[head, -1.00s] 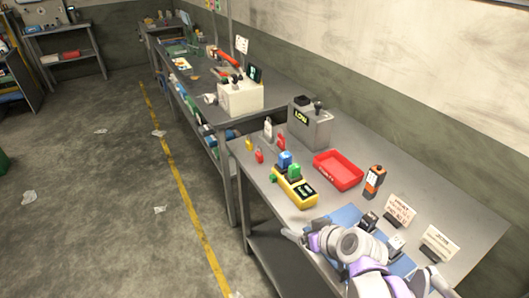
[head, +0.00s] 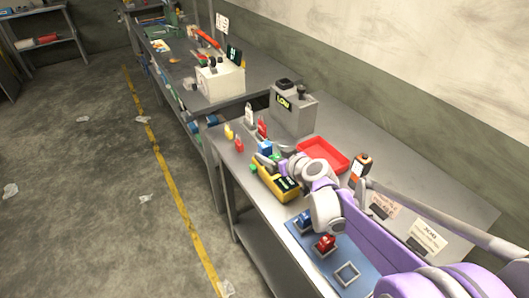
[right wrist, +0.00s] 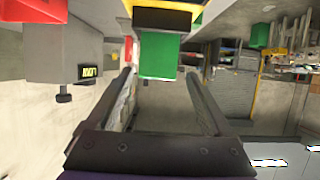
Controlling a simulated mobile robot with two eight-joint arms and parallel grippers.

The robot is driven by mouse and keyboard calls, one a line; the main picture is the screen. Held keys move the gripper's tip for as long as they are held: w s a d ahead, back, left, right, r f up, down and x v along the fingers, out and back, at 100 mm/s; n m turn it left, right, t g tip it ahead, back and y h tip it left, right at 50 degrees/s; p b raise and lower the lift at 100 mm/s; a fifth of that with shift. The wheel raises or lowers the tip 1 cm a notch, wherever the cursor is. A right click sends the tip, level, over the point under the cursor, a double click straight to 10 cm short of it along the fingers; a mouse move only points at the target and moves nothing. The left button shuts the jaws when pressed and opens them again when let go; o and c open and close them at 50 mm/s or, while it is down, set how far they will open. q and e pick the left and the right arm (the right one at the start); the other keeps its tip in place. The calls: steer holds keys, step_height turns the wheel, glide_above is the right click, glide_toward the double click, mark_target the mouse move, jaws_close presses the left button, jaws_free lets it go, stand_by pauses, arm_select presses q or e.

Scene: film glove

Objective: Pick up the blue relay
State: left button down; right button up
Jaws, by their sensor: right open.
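A blue relay (head: 265,148) stands at the far end of the yellow tester (head: 270,184), just beyond my right gripper (head: 268,160). Another small blue relay (head: 304,217) sits in a holder on the blue mat (head: 327,266). My right gripper is open and empty, over the tester's far end. In the right wrist view, which is upside down, a green block (right wrist: 158,57) on a black base appears between the open fingers (right wrist: 159,76). No blue relay is clear in that view. My left gripper is not in view.
A red tray (head: 322,152) lies right of the tester, with a grey LOW box (head: 293,108) behind. A green block (head: 253,168) and small red and yellow pieces are left. A red relay (head: 325,243) and an empty square holder (head: 347,273) are on the mat.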

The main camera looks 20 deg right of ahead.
mark_target(268, 149)
steer(key=x, duration=0.5)
steer(key=shift+w+d+r, duration=0.15)
steer(key=shift+w, duration=0.1)
jaws_close()
